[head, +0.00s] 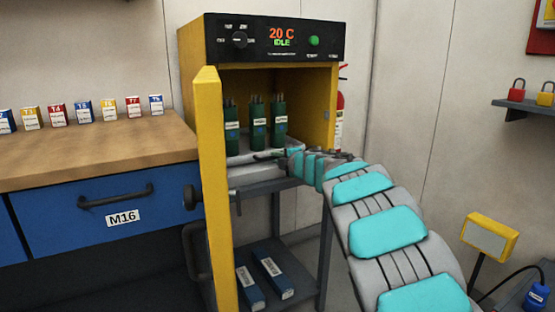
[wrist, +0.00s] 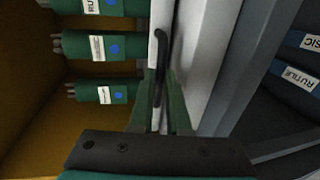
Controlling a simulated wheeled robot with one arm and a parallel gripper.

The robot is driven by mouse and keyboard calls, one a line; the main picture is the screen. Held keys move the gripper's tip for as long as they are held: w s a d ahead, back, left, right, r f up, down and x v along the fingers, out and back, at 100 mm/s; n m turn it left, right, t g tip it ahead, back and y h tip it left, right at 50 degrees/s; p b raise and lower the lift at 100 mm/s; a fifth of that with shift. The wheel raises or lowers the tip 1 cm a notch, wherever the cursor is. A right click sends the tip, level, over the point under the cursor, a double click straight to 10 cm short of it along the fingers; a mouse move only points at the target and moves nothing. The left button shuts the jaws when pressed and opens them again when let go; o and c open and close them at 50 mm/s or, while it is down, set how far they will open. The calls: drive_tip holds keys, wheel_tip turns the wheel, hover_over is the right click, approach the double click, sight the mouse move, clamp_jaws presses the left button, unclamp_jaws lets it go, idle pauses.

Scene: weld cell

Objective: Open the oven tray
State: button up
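The oven (head: 187,75) is yellow with a black control panel reading 20 C and IDLE. Its yellow door (head: 213,190) stands open at the left. Inside, the light grey tray (head: 238,160) bears several green canisters (head: 258,125). In the wrist view the tray's pale front (wrist: 205,50) runs top to bottom, with a black handle (wrist: 163,50) on it. My gripper (wrist: 162,88) has its fingers close together on either side of the handle and appears shut on it. In the head view my arm partly hides the tray front and handle.
The open door is close left of my gripper (head: 268,156). A lower shelf holds blue boxes (head: 270,266). A wooden bench (head: 90,150) with small cans and a blue drawer (head: 80,205) stands left. A yellow lamp (head: 490,236) stands right.

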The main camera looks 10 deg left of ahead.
clamp_jaws()
drive_tip(key=shift+s+d, duration=0.1)
idle(1.1)
drive_tip(key=shift+s+d+f+b, duration=0.2)
drive_tip(key=shift+s+d+b, duration=0.1)
drive_tip(key=shift+s, duration=0.1)
drive_tip(key=f+b+v, duration=0.1)
drive_tip(key=f+v, duration=0.1)
drive_tip(key=v, duration=1)
drive_tip(key=s+f+b+v, duration=0.1)
drive_tip(key=f+v, duration=0.2)
drive_tip(key=v, duration=1)
drive_tip(key=shift+d+r, duration=0.15)
drive_tip(key=shift+d, duration=0.2)
drive_tip(key=shift+s, duration=0.1)
drive_tip(key=shift+o, duration=1.6)
unclamp_jaws()
